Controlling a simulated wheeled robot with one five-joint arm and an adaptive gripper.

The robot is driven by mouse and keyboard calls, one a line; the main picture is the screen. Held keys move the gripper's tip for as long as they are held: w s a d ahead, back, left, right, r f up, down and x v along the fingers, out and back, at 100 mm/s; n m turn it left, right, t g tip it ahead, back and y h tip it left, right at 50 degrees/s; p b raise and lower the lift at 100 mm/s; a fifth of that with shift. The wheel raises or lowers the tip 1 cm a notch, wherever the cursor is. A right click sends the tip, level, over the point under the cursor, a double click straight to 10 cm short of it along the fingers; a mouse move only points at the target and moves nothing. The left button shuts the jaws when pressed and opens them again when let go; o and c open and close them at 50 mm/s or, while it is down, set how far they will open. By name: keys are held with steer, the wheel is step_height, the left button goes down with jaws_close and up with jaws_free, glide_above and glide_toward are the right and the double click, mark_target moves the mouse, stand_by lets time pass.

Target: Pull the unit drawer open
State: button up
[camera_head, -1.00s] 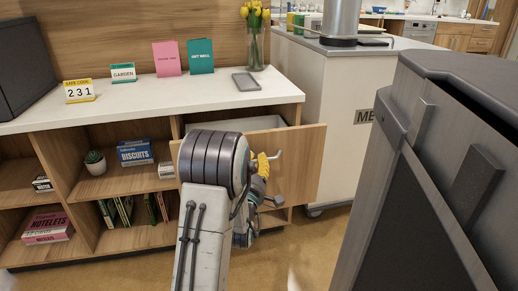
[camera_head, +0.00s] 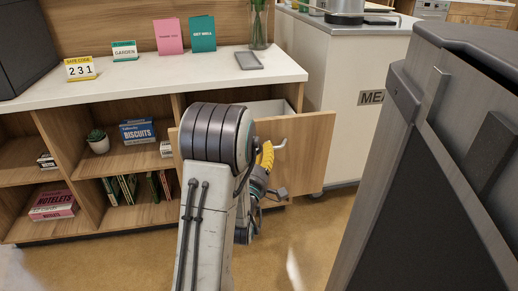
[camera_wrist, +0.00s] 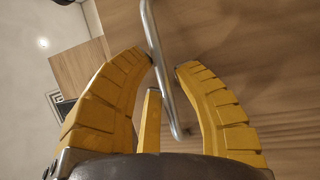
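The unit drawer stands pulled out, its wooden front (camera_head: 308,140) well clear of the unit and its pale inside (camera_head: 268,107) showing behind. Its metal bar handle (camera_head: 281,145) shows just right of my gripper's yellow fingers (camera_head: 266,156). In the wrist view, the handle (camera_wrist: 162,62) runs between the fingertips of my gripper (camera_wrist: 165,63). The fingers are spread, with the bar close to the left fingertip and a gap to the right one. Whether the left finger touches the bar is unclear. My arm hides the left part of the drawer front.
The wooden unit (camera_head: 150,75) holds books, a biscuit box (camera_head: 137,131) and a plant (camera_head: 98,142) on its shelves; cards and a grey tray (camera_head: 249,60) stand on top. A pale cabinet (camera_head: 345,130) stands right of the drawer. Floor (camera_head: 300,235) in front is clear.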

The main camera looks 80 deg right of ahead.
steer(key=o, duration=0.3)
steer(key=shift+r, duration=0.1)
